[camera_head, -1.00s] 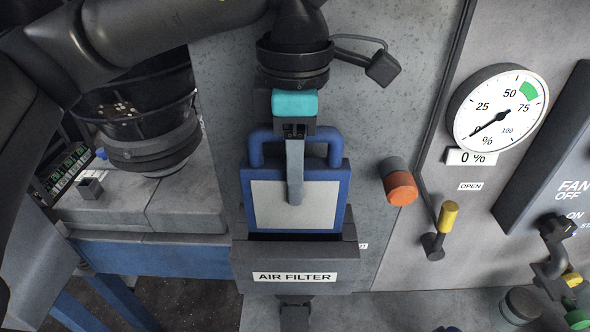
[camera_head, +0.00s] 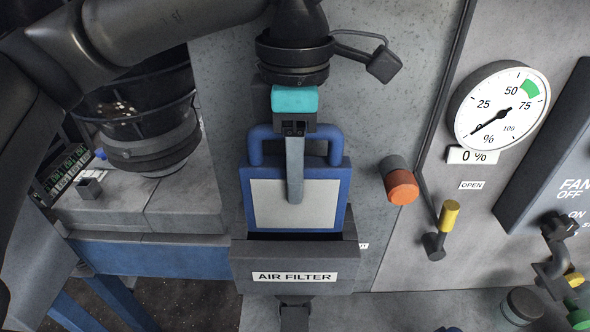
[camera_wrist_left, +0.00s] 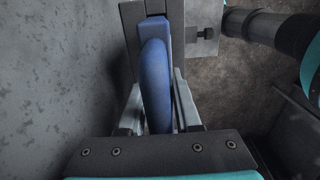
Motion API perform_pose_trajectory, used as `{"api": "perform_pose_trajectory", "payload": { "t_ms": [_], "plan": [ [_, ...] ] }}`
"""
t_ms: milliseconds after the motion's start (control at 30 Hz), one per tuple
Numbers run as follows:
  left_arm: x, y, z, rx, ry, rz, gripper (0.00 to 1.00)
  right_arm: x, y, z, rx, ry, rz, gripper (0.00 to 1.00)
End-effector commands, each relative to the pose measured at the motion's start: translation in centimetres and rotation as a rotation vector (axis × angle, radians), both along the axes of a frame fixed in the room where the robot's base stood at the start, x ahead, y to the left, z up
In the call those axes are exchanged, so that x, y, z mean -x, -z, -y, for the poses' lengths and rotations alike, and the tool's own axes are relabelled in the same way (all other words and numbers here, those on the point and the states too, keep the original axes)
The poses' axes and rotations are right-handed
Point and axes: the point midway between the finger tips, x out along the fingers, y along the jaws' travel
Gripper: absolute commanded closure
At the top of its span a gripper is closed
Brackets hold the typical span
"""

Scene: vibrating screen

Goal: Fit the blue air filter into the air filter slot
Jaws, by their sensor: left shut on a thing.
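The blue air filter (camera_head: 262,212) has a blue frame, a pale grey panel and a blue handle on top. It stands upright, with its lower edge hidden behind the front wall of the grey air filter slot (camera_head: 250,262), labelled "AIR FILTER". My left gripper (camera_head: 294,190) comes from above and is shut on the filter's handle; one finger hangs in front of the panel. In the left wrist view the blue handle (camera_wrist_left: 155,85) lies between the two fingers (camera_wrist_left: 158,115). How deep the filter sits in the slot cannot be seen. My right gripper is not in view.
An orange-capped knob (camera_head: 401,186) sticks out right of the slot. A yellow-tipped lever (camera_head: 447,218) and a round gauge (camera_head: 500,107) reading 0 % are further right. The grey panel (camera_head: 220,110) stands close behind the filter.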

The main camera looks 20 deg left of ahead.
Motion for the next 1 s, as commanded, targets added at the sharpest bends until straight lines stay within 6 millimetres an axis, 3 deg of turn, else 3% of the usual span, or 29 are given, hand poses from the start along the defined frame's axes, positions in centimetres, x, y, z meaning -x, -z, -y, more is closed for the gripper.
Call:
{"api": "perform_pose_trajectory", "payload": {
  "t_ms": [1000],
  "plan": [
    [-0.02,-0.04,-0.02,0.001,0.000,0.001,1.00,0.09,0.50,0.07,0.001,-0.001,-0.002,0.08]
  ]
}}
